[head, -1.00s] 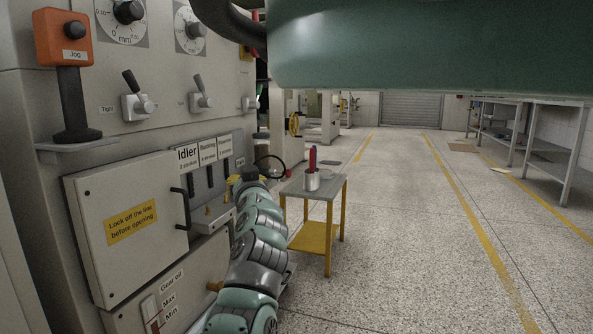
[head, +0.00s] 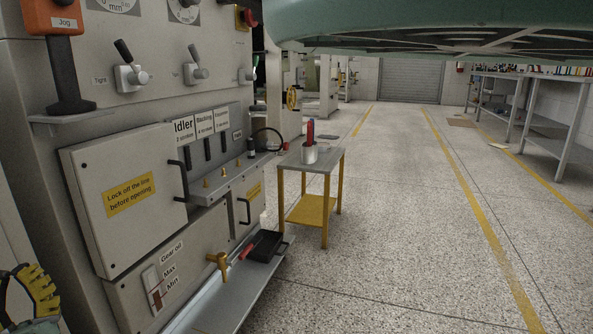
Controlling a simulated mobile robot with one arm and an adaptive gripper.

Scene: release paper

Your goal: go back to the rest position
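My gripper (head: 38,288) shows only in part at the lower left corner of the head view, as yellow-and-black ribbed pieces. The rest of it is cut off by the frame edge. I cannot tell whether it is open or shut, and I see nothing held in it. It is in front of the machine's lower left side, apart from the levers and the cover door (head: 125,250).
The machine front has a Jog button post (head: 66,75), levers and a brass tap (head: 219,263). A black tray (head: 268,247) lies on its low ledge. A small table (head: 322,160) bears a can with a red-handled thing.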

